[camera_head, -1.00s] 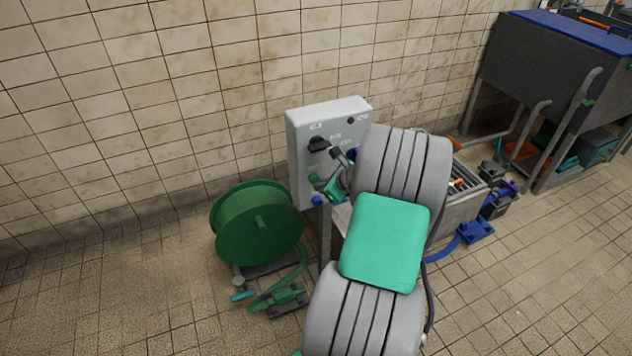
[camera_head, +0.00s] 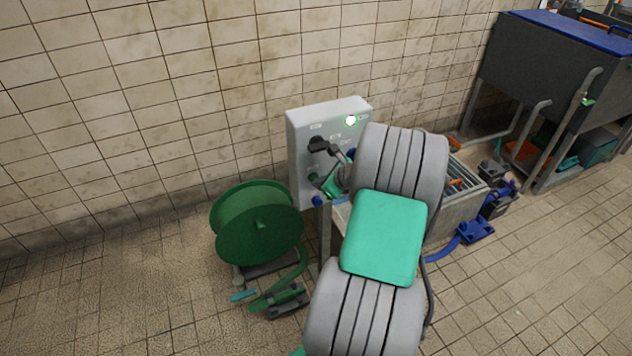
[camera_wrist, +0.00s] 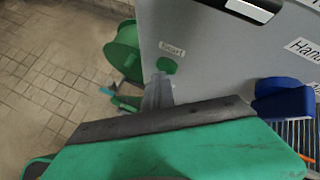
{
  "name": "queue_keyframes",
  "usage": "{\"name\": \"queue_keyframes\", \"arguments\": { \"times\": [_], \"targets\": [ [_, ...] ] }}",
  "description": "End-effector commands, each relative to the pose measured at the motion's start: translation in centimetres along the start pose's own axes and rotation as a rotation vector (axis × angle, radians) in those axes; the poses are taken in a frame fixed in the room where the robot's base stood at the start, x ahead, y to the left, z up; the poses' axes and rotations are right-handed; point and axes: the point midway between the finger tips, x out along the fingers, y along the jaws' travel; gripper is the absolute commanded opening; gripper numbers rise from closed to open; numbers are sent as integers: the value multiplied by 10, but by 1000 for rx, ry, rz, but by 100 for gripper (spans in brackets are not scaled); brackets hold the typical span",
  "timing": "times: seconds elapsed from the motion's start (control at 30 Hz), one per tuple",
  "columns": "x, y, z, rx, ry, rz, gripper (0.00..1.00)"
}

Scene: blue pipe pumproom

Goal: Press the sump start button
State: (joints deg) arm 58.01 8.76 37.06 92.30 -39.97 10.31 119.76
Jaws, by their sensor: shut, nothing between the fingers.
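The grey control box (camera_head: 300,165) stands in front of the tiled wall. A black rotary switch (camera_head: 318,144) is above, and a blue knob (camera_wrist: 283,98) is to the right.
A green hose reel (camera_head: 257,225) stands on the floor left of the box. A grey tank with a blue lid (camera_head: 560,75) is at the upper right. A basin with a grate (camera_head: 462,200) and a blue pump part (camera_head: 476,230) lie right of my arm. The floor at left is clear.

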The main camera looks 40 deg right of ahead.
Motion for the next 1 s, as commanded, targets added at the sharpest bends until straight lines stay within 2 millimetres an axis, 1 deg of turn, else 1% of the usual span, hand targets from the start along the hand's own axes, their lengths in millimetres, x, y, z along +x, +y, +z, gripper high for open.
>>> {"name": "queue_keyframes", "arguments": {
  "times": [0.43,0.87,1.0],
  "targets": [
    [0,-1,1,-1,-1,-1,0],
    [-17,11,-10,0,0,-1,0],
    [-19,14,-13,0,-1,-1,0]
  ]
}}
